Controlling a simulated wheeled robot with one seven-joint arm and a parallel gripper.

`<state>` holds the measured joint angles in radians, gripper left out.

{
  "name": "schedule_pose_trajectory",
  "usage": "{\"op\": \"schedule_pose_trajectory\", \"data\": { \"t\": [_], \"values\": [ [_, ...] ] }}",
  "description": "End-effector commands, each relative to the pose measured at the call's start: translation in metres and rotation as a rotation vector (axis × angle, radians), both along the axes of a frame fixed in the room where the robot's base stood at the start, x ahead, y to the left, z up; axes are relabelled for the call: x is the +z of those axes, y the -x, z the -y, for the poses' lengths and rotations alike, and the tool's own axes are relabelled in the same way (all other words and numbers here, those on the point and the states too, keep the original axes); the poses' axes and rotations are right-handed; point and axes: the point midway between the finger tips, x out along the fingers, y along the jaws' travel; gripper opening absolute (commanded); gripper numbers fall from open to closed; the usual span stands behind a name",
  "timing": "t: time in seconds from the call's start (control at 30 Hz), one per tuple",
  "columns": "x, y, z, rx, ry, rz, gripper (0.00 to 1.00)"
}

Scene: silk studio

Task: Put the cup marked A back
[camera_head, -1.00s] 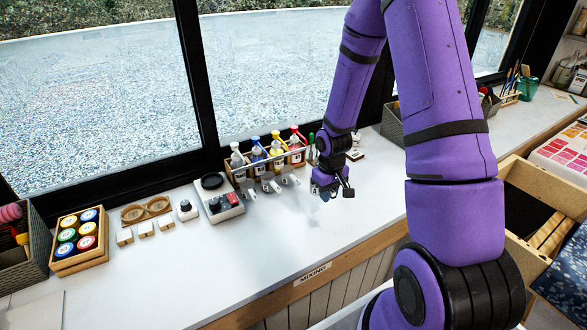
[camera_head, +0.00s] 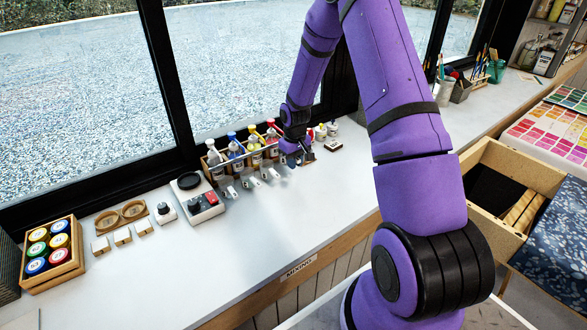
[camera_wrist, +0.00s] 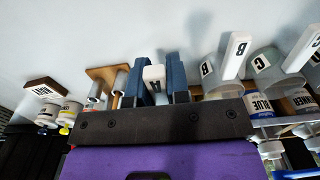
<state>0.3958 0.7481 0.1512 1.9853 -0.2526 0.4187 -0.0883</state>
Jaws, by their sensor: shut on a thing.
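My gripper (camera_head: 299,158) is at the right end of the bottle rack, just right of a row of clear cups on the counter. In the wrist view, its two blue fingers (camera_wrist: 158,78) are shut on the white handle of the cup marked A (camera_wrist: 155,74). The rest of that cup is hidden behind the gripper. The cup marked B (camera_wrist: 222,68) stands just right of it, and the cup marked C (camera_wrist: 280,62) farther right. I cannot tell whether the cup marked A touches the counter.
The bottle rack (camera_head: 240,160) stands behind the cups. A small wooden block with a label (camera_wrist: 42,88), small bottles (camera_wrist: 70,112) and a wooden stand (camera_wrist: 103,74) are left of the fingers in the wrist view. The front of the white counter (camera_head: 240,240) is clear.

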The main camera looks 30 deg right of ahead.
Motion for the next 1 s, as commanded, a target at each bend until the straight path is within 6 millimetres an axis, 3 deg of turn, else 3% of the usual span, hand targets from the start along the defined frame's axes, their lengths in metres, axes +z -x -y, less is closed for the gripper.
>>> {"op": "schedule_pose_trajectory", "data": {
  "t": [0.17,0.4,0.8,0.83,0.9,1.0],
  "values": [
    [-0.001,-0.012,0.003,-0.001,0.0,0.002,0.0],
    [-0.035,-0.009,0.002,0.0,0.0,-0.002,0.0],
    [-0.039,-0.01,0.002,-0.001,0.0,0.0,0.0],
    [-0.039,-0.01,0.003,-0.001,0.0,0.001,0.23],
    [-0.039,-0.01,0.003,-0.001,0.0,0.001,0.39],
    [-0.039,-0.01,0.002,-0.001,0.0,0.001,0.42]
  ]
}}
